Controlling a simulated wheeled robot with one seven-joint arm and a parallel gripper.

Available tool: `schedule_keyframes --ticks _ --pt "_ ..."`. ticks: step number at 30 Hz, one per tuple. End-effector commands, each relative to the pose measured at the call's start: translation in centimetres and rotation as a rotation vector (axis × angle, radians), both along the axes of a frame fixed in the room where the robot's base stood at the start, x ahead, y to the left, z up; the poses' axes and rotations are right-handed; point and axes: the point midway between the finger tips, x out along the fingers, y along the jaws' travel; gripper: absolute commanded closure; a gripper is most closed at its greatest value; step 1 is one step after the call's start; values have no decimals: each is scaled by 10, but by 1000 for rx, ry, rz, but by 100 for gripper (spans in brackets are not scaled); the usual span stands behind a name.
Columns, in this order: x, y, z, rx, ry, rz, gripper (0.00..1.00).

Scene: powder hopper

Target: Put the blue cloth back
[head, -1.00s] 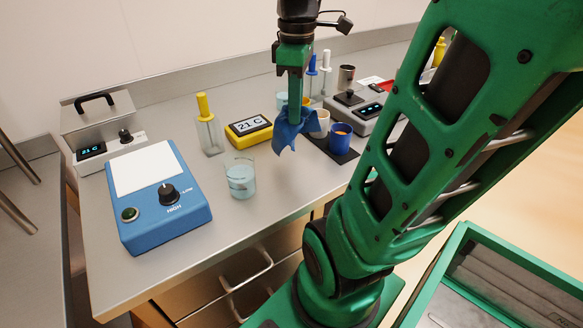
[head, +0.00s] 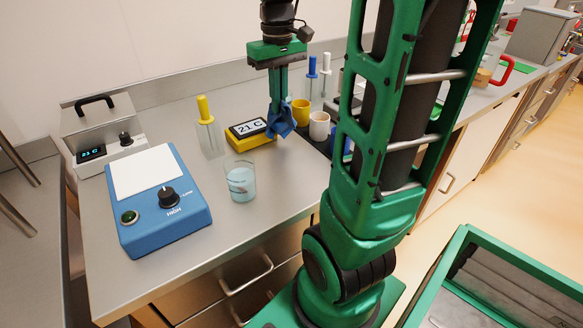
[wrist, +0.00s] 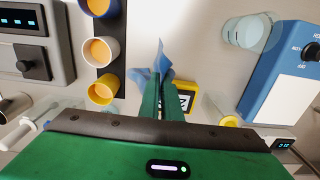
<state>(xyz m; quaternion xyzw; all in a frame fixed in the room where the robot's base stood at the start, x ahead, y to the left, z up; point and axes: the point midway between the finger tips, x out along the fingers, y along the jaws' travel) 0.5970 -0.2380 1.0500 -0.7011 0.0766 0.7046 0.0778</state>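The blue cloth (head: 281,120) hangs bunched from the tips of my gripper (head: 279,101), above the bench. In the wrist view the cloth (wrist: 161,66) sticks out past the two green fingers of my gripper (wrist: 157,84), which are close together on it.
A beaker of pale liquid (head: 240,181) and a blue hotplate (head: 158,199) stand to the left. A white cup (head: 319,126) and a blue cup (wrist: 102,91) stand on a dark mat to the right. Bare bench lies in front of the cups.

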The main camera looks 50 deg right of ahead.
Motion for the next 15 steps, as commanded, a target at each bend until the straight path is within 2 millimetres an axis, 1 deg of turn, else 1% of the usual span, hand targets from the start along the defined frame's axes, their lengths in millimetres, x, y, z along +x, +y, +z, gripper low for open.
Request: schedule_keyframes --ticks 3,11,15 --pt "-10 4 -16 1 1 2 100" --pt "-34 14 -50 0 0 4 100" --pt "-55 22 -55 -1 -3 5 100"
